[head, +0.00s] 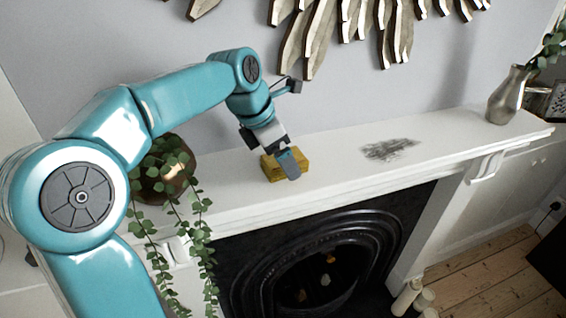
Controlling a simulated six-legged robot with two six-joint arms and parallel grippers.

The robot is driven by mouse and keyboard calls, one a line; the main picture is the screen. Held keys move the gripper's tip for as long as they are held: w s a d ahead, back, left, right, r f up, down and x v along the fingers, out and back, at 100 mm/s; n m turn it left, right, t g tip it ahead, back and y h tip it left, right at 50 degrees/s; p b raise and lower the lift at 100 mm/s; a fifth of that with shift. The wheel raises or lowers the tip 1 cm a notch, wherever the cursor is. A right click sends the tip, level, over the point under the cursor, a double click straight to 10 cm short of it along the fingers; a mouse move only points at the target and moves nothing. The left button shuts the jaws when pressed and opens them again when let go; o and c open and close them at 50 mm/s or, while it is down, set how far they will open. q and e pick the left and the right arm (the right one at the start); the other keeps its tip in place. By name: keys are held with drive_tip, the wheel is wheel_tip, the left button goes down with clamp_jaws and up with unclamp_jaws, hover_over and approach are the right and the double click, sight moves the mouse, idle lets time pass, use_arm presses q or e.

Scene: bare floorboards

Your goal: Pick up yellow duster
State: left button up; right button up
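The yellow duster (272,168) is a small block on the white mantelpiece (340,165), left of its middle. My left gripper (284,160) reaches down over it from above. One grey finger shows across the front of the duster; the other finger is hidden. I cannot tell whether the fingers press on the duster or only straddle it. The duster appears to rest on the shelf. My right gripper is not in view.
A dark smudge (389,149) marks the shelf right of the duster. A copper pot (152,186) with a trailing plant (199,232) stands at the left, near my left arm. A silver vase (506,98) stands at the far right. The black fireplace (235,270) is below.

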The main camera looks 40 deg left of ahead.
use_arm(q)
drive_tip(key=shift+w+f, duration=0.2)
drive_tip(key=shift+w, duration=0.15)
drive_tip(key=shift+s+a, duration=0.1)
drive_tip(key=shift+s, duration=0.15)
drive_tip(key=shift+w+f, duration=0.15)
drive_tip(key=shift+w, duration=0.1)
drive_tip(key=shift+c, duration=0.3)
drive_tip(key=c, duration=0.5)
drive_tip(key=shift+s, duration=0.25)
drive_tip(key=c, duration=0.6)
drive_tip(key=shift+o, duration=0.2)
drive_tip(key=shift+w, duration=0.15)
